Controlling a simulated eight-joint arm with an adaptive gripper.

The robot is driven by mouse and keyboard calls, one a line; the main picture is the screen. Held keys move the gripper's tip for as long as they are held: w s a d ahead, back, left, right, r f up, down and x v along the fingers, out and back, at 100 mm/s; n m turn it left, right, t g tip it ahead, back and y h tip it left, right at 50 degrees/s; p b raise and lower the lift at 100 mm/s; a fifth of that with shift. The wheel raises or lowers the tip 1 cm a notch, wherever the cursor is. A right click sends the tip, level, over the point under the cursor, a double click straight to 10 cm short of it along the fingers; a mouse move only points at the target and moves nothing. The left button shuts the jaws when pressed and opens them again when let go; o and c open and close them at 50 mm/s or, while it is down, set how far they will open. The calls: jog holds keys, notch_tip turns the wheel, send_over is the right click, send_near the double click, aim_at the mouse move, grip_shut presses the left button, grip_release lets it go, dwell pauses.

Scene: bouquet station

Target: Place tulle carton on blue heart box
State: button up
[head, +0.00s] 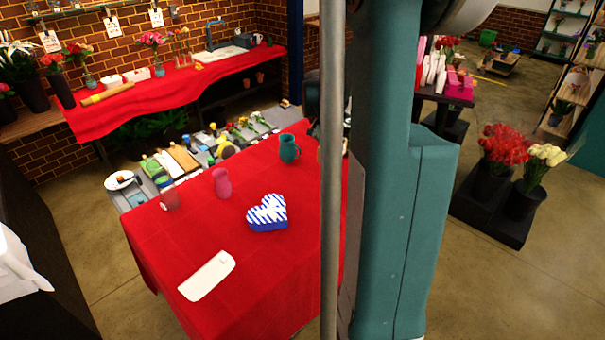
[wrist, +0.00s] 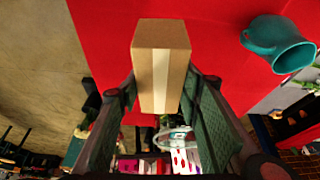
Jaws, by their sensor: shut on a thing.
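The tulle carton (wrist: 160,62), a brown cardboard box with a pale tape strip, sits between the fingers of my gripper (wrist: 162,84) in the wrist view. The gripper is shut on it. The red tablecloth shows behind the carton; I cannot tell the gap between them. The blue heart box (head: 267,212), with white stripes on its top, lies on the red table (head: 170,250) in the head view. Nothing rests on it. The carton is hidden in the head view, where my arm blocks the right side of the table. The heart box does not show in the wrist view.
A teal pitcher (head: 289,148) stands at the table's back and also shows in the wrist view (wrist: 277,42). A pink vase (head: 221,183) and a glass (head: 169,196) stand left of the heart box. A white flat item (head: 207,276) lies in front. Cloth around the heart box is clear.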

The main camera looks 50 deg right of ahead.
jog(key=w+a+r+n+p, duration=0.1)
jog(key=a+p, duration=0.1)
jog(key=a, duration=0.6)
jog(key=w+a+r+n+p, duration=0.1)
jog(key=a+r+p, duration=0.1)
jog(key=a, duration=0.7)
jog(key=r+n+t+p, duration=0.1)
jog(key=r+n+p, duration=0.1)
jog(key=p, duration=0.1)
send_over(270, 211)
jog(key=shift+s+f, duration=0.1)
jog(key=shift+f, duration=0.05)
jog(key=shift+f+m+y, duration=0.15)
jog(key=shift+m+y, duration=0.15)
jog(key=shift+f, duration=2.75)
jog(key=shift+f, duration=0.1)
jog(key=shift+f, duration=2)
jog(key=shift+f+b, duration=0.2)
jog(key=shift+b, duration=0.1)
